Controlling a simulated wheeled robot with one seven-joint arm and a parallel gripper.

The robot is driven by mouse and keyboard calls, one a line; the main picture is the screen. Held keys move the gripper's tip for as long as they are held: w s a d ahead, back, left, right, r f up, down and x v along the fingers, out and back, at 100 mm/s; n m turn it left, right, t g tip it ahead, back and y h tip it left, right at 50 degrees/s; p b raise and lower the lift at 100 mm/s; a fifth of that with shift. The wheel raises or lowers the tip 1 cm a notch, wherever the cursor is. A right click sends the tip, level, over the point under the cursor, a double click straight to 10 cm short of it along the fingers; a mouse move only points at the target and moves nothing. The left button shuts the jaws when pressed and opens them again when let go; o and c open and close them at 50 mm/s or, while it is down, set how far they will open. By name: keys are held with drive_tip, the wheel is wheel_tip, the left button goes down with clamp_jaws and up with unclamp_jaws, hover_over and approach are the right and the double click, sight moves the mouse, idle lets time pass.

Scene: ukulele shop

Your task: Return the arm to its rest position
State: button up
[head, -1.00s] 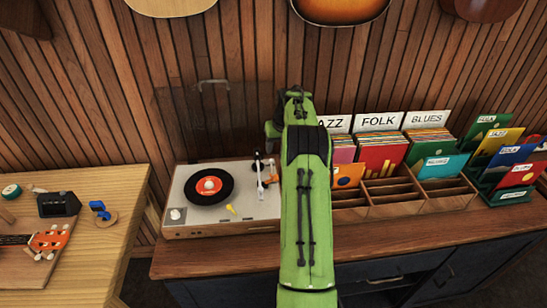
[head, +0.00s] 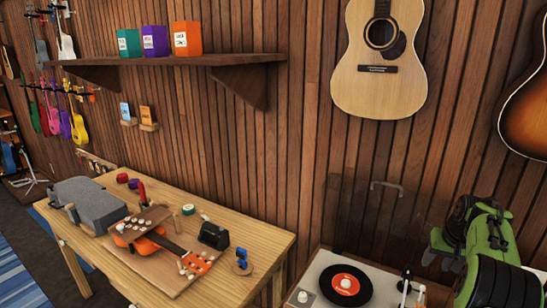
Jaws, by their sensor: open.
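My green arm (head: 490,245) stands at the right edge of the head view, beside and partly in front of the record player (head: 345,285). It is bent, with dark joint covers. No object shows held by the part of the arm in view.
A wooden workbench (head: 262,238) at left holds an orange ukulele (head: 155,240), a grey case (head: 90,197) and small tools. A shelf (head: 245,60) with several boxes is above. A guitar (head: 380,60) hangs on the slatted wall. Floor shows at far left.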

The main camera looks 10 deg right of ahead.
drive_tip(key=s+a+r+n, duration=0.15)
drive_tip(key=a+r, duration=0.25)
drive_tip(key=a, duration=0.4)
drive_tip(key=s+a+r+n, duration=0.1)
drive_tip(key=s+a+r, duration=0.1)
drive_tip(key=a+r, duration=0.5)
drive_tip(key=s+a+r+n, duration=0.1)
drive_tip(key=s+a+r, duration=0.1)
drive_tip(key=a, duration=0.8)
drive_tip(key=s+a+f+n+t, duration=0.1)
drive_tip(key=s+a+f, duration=0.1)
drive_tip(key=s+a, duration=0.4)
drive_tip(key=s+a+f+n+t, duration=0.1)
drive_tip(key=s+a, duration=0.5)
drive_tip(key=s, duration=0.8)
drive_tip(key=shift+s+a+f+y, duration=0.2)
drive_tip(key=shift+s+f+y, duration=0.2)
drive_tip(key=shift+f, duration=0.25)
